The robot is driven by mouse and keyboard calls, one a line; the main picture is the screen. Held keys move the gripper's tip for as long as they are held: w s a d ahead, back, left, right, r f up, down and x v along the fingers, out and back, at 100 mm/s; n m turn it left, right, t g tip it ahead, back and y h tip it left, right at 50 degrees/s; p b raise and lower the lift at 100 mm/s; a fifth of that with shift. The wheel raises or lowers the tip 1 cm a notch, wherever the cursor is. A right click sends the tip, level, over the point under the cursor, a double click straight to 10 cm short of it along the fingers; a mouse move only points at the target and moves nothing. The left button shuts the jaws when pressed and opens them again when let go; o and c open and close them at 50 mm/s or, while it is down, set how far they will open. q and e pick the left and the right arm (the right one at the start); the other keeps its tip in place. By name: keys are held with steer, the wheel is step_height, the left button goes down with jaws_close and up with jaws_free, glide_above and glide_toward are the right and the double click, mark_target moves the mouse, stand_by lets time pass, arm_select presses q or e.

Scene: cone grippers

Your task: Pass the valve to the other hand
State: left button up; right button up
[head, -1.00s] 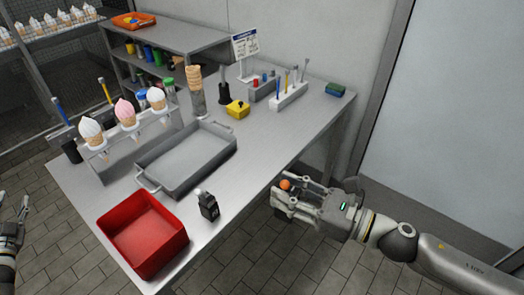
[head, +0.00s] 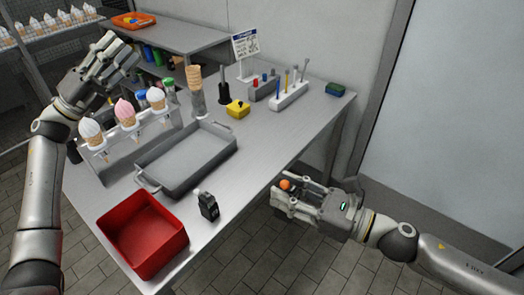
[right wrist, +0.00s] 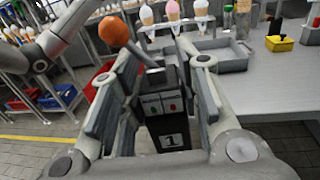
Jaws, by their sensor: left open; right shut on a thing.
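The valve shows as an orange ball knob (head: 285,185) between the fingers of my right gripper (head: 287,199), which is shut on it. In the right wrist view the orange ball (right wrist: 113,30) tops a grey lever, tilted up to the left. A dark body marked "1" shows low between the fingers there; I cannot tell how it joins the lever. This gripper is off the table's front edge, over the floor. My left gripper (head: 122,53) is open and empty, raised above the far left of the table, well apart from the valve.
The grey table (head: 255,170) holds a red bin (head: 143,235), a small black device (head: 207,206), a grey tray (head: 187,158) and a rack of ice cream cones (head: 125,115). A yellow box (head: 237,108) stands behind. The air between the grippers above the table is clear.

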arm_select(q)
steer(key=s+d+r+m+g+h, duration=0.1)
steer(key=s+d+r+m+g, duration=0.15)
steer(key=d+m+g, duration=0.35)
steer(key=s+d+r+m+g+h, duration=0.2)
steer(key=d+r+m+g, duration=0.15)
steer(key=d, duration=0.55)
steer(key=m+g+y, duration=0.7)
steer(key=m+y, duration=0.4)
steer(key=m, duration=0.4)
glide_above(285, 183)
steer(key=s+a, duration=0.1)
steer(key=s, duration=0.1)
step_height(285, 183, down, 4)
steer(key=s+a+f+m+t+y, duration=0.3)
steer(key=f+m+t+y, duration=0.15)
steer(key=f+y, duration=0.25)
steer(key=x, duration=1.1)
steer(key=shift+w+d+f, duration=0.15)
steer(key=shift+w+d, duration=0.05)
steer(key=shift+w, duration=0.15)
